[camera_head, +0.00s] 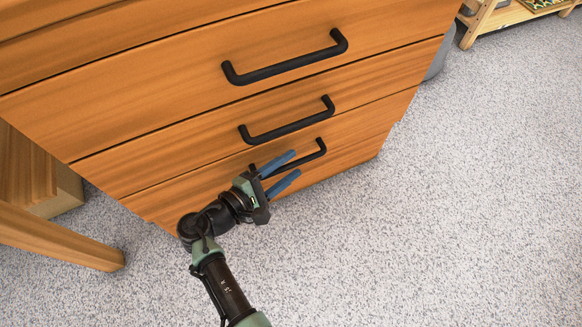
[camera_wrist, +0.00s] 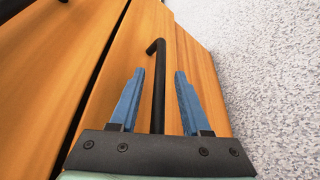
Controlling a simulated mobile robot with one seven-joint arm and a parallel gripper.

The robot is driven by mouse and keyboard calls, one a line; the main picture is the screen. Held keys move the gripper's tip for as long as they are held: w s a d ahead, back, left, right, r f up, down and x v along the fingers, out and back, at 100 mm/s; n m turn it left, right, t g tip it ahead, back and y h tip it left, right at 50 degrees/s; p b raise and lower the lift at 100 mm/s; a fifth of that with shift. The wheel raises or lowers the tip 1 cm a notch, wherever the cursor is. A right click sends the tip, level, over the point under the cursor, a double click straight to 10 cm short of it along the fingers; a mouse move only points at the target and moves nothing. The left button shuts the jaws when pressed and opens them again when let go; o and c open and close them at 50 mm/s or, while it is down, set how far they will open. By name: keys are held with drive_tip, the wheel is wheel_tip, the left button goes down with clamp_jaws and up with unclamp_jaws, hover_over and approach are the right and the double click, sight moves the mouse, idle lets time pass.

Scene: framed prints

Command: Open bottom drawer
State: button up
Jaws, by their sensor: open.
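The bottom drawer (camera_head: 345,150) is the lowest wooden front of the chest and looks shut. Its black bar handle (camera_head: 312,152) is partly hidden behind my gripper (camera_head: 291,168) in the head view. In the wrist view the handle (camera_wrist: 158,85) runs lengthwise between the two blue fingers of my gripper (camera_wrist: 157,98). The fingers are open, one on each side of the bar, with a gap visible on both sides. I cannot tell how deep the fingers reach around the handle.
Two higher drawers with black handles, the middle one (camera_head: 290,122) and an upper one (camera_head: 285,65), look shut. A wooden leg (camera_head: 60,240) stands at left. A grey bin (camera_head: 440,58) and a wooden shelf (camera_head: 490,20) are at back right. Speckled floor (camera_head: 450,220) in front is clear.

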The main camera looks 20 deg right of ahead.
drive_tip(key=shift+w+d+f, duration=0.1)
drive_tip(key=shift+w+d, duration=0.15)
drive_tip(key=shift+d, duration=0.3)
clamp_jaws()
idle(1.1)
